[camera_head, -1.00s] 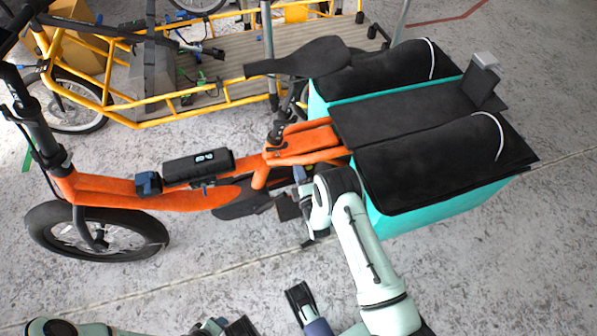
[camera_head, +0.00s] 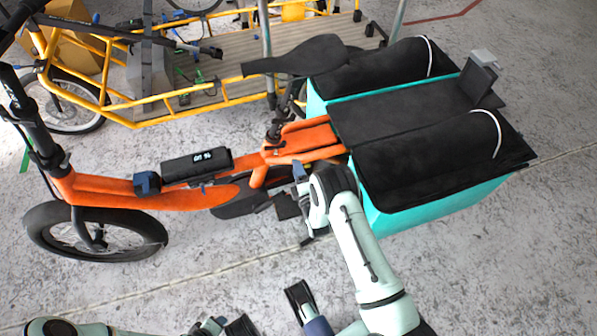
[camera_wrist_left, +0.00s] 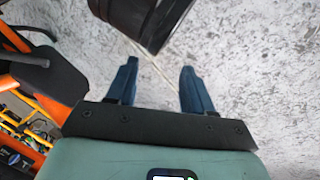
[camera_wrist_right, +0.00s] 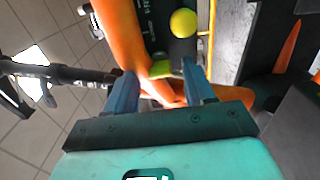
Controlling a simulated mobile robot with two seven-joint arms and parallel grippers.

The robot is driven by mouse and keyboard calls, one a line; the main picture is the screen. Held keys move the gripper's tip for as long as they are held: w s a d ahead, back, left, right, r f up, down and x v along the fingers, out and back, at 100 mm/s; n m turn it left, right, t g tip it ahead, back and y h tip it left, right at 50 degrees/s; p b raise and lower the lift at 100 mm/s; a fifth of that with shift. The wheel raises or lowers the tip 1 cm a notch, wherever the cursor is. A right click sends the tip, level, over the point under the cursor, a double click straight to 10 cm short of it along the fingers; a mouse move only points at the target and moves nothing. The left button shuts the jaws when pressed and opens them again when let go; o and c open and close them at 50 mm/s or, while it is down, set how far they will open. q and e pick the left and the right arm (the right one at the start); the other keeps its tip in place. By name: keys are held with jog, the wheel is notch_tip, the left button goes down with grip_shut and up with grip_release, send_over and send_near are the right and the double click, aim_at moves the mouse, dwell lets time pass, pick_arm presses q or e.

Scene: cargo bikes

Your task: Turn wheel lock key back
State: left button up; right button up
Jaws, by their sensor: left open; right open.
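The orange bike (camera_head: 180,197) stands side-on in the head view. My right arm reaches to its rear part, just below the orange frame, and the right gripper (camera_head: 298,178) is partly hidden by its own wrist. In the right wrist view the right gripper (camera_wrist_right: 163,92) is open, its blue fingertips pointing at the orange frame. A small yellow-green piece (camera_wrist_right: 162,70), perhaps the lock key, shows between or just beyond the tips; contact cannot be told. A yellow ball (camera_wrist_right: 183,23) is beyond it. My left gripper (camera_wrist_left: 157,78) is open and empty over the floor.
Teal cargo boxes (camera_head: 440,202) with black lining flank the bike's rear, close to my right arm. A black saddle (camera_head: 300,57) stands above the frame. A yellow cargo bike (camera_head: 130,118) is parked behind. The concrete floor (camera_head: 200,275) in front is mostly clear.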

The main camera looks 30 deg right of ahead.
pick_arm(q)
jog(key=shift+g+h, duration=0.3)
jog(key=shift+g, duration=0.4)
jog(key=s+r+p, duration=0.1)
jog(key=s+d+r, duration=0.1)
jog(key=s+d+r+p, duration=0.1)
jog(key=s, duration=0.1)
jog(key=shift+p, duration=0.3)
pick_arm(e)
jog(key=v, duration=1.3)
jog(key=shift+s, duration=0.2)
jog(key=s+a+m+g+y+p, duration=0.4)
jog(key=s+a+m+g+p, duration=0.1)
jog(key=s+m+g+p, duration=0.65)
pick_arm(q)
jog(key=s+d+r+g+p, duration=0.1)
jog(key=s+r+p, duration=0.1)
jog(key=r, duration=0.6)
jog(key=s+d+r+g+p, duration=0.1)
jog(key=r+p, duration=0.1)
jog(key=r, duration=0.6)
jog(key=shift+s+m+h+p, duration=0.3)
jog(key=shift+s+m+p, duration=0.05)
jog(key=shift+s+m, duration=0.05)
pick_arm(e)
jog(key=s+a+r+m+g+y, duration=0.4)
jog(key=s+a+r+m+g, duration=0.3)
jog(key=s, duration=0.5)
jog(key=shift+a+r+m, duration=0.45)
jog(key=shift+a, duration=0.65)
